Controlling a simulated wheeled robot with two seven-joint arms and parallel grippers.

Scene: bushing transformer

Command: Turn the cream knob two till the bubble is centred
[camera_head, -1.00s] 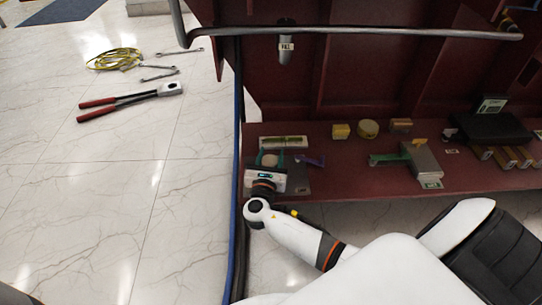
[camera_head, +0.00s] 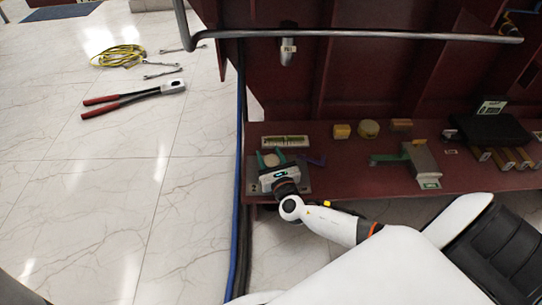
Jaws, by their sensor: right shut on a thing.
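The cream knob (camera_head: 270,160) is a small round top on a grey plate (camera_head: 305,178) at the left end of the dark red shelf. My right gripper (camera_head: 271,158) reaches it from the front, with its green fingers shut on the knob's two sides. The gripper's white body hides the plate's front left part. A pale level strip with a yellow-green vial (camera_head: 285,141) lies just behind the knob. The bubble is too small to make out. A purple lever (camera_head: 314,160) sits to the right of the fingers. My left gripper is not in view.
The shelf (camera_head: 345,183) also carries yellow and tan blocks (camera_head: 342,131), a grey block with a green handle (camera_head: 422,163) and a black box (camera_head: 485,128). A grey rail (camera_head: 370,36) crosses above. Blue and black cables (camera_head: 236,200) run down the shelf's left end.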

